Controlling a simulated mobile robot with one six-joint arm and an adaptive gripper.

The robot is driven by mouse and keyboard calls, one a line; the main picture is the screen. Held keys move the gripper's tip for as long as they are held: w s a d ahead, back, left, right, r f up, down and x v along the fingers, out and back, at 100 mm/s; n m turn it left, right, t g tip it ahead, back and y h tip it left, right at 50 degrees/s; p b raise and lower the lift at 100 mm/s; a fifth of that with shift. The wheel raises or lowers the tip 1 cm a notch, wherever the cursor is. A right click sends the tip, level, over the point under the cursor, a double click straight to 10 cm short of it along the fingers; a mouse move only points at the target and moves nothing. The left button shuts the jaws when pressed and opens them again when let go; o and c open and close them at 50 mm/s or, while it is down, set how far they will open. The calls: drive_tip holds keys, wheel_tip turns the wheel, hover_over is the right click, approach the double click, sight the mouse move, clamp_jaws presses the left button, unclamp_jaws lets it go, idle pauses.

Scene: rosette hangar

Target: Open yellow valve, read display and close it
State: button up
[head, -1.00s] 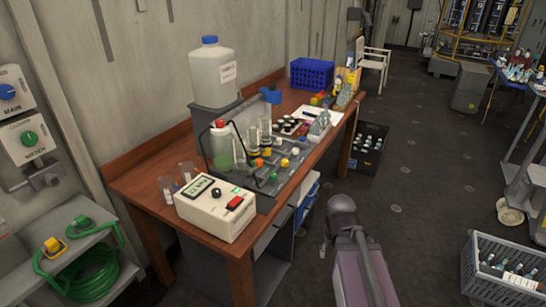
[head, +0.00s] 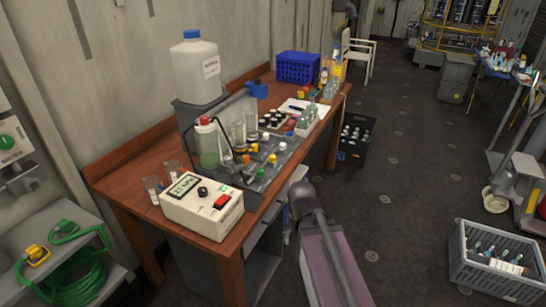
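A grey rack (head: 264,176) on the wooden table carries several small valves or caps with coloured tops. The display shows dark characters, too small to read surely. A yellow fitting (head: 36,255) sits on a grey shelf at the lower left, beside a green hose. My gripper is not in view; only a part of my arm shows, right of the table.
A dark crate (head: 356,140) and a grey crate (head: 500,262) stand on the floor. The floor between them is open.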

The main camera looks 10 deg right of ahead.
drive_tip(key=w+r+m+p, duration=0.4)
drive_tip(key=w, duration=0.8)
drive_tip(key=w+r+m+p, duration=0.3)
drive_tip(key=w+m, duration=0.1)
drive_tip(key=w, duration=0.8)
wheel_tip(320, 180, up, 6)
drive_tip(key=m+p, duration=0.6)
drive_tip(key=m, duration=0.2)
hover_over(272, 156)
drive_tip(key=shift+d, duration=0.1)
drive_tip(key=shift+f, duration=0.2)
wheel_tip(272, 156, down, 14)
drive_tip(key=b, duration=1.4)
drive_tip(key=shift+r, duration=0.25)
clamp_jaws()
